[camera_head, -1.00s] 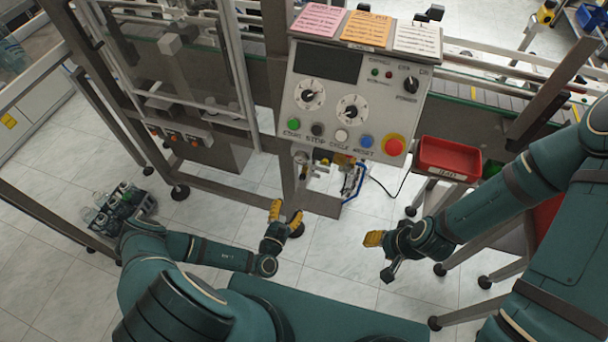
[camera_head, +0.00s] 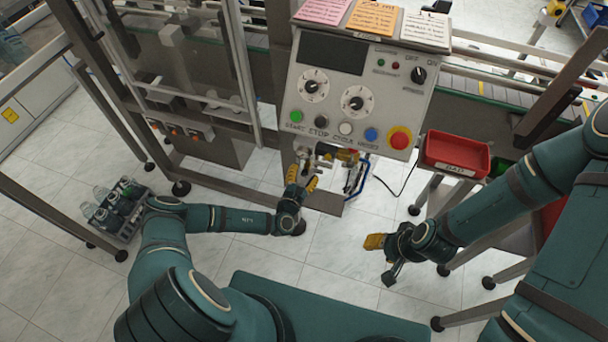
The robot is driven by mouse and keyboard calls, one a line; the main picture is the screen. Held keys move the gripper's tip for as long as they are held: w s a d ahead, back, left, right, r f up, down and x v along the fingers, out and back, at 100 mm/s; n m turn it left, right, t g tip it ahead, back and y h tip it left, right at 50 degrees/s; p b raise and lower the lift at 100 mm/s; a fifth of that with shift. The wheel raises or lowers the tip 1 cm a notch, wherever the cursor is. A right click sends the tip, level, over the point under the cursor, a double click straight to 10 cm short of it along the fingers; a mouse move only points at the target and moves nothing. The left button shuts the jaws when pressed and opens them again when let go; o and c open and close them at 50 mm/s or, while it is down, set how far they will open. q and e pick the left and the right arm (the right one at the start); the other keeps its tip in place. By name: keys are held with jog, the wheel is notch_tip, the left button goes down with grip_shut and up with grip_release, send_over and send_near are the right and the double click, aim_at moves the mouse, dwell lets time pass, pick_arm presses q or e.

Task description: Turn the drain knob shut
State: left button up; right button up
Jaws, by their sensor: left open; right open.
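The drain knob is not clearly made out. A small brass and metal valve fitting (camera_head: 346,156) sits below the control panel, partly hidden by my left gripper. My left gripper (camera_head: 303,174) is open, with its yellow fingertips just below the panel, close to the left of the fitting. I cannot tell whether it touches anything. My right gripper (camera_head: 375,242) is open and empty over the floor, to the lower right of the fitting.
The control panel (camera_head: 330,85) carries dials, buttons and a red stop button (camera_head: 399,139). A red tray (camera_head: 455,152) stands at its right. A blue part (camera_head: 358,178) and a dark cable hang below it. A crate of bottles (camera_head: 118,210) is at far left. Floor between my arms is clear.

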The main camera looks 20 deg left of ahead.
pick_arm(q)
grip_shut()
